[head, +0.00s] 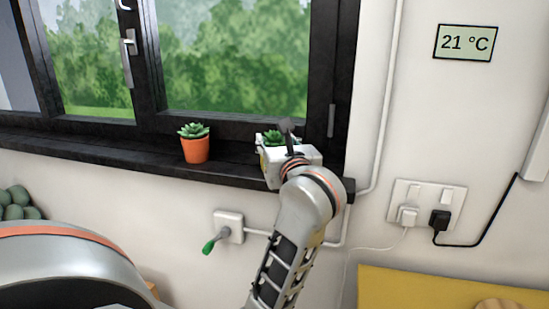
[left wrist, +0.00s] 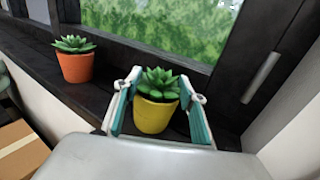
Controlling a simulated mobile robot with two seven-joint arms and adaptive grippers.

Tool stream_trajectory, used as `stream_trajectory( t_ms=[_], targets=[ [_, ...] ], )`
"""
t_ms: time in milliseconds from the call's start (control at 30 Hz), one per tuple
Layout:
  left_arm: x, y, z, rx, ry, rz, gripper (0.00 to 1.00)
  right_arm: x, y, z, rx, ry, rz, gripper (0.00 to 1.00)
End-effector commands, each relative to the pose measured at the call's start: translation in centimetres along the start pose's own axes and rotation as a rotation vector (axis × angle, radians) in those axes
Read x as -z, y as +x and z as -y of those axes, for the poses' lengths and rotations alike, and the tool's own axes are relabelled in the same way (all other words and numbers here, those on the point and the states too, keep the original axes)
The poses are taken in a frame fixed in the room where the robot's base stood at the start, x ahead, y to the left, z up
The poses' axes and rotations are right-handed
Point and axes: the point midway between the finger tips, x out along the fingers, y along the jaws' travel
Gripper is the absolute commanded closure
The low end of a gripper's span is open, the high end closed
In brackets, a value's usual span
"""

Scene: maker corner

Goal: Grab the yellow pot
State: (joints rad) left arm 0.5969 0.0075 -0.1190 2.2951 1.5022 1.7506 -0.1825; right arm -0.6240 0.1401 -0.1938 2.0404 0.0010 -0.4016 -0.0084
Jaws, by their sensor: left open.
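The yellow pot (left wrist: 153,117) holds a green succulent and stands upright on the dark windowsill. My left gripper (left wrist: 160,85) is open, with one teal-padded finger on each side of the pot. A narrow gap shows between the pot and the right finger; whether the left finger touches it I cannot tell. In the head view my left gripper (head: 283,146) is at the right part of the sill and hides most of the pot, with some of the succulent's leaves showing behind it. My right gripper is not in view.
An orange pot (head: 195,149) with a succulent stands to the left on the sill (head: 130,155). The window frame (head: 345,70) rises behind and to the right. A cardboard box (left wrist: 20,150) is low at the left. A socket plate (head: 427,201) with plugs is right of the arm.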

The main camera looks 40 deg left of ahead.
Motion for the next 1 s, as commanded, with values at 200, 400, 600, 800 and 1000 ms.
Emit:
stream_trajectory(
  t_ms=[200,400,600,800,1000],
  targets=[
    [0.0,0.0,0.0,0.0,0.001,0.0,1.0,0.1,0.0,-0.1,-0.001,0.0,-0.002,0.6],
    [-0.1,-0.1,0.0,-0.001,0.001,0.002,1.0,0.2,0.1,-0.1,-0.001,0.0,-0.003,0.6],
    [-0.4,-0.1,0.0,-0.001,-0.001,0.002,1.0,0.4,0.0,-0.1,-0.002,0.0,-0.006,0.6],
    [-2.5,-0.1,-0.1,0.0,-0.006,0.004,1.0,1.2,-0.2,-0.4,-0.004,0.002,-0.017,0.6],
    [-6.9,-0.1,-0.1,0.0,-0.011,0.005,1.0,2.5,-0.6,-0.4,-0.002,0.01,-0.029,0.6]
  ],
)
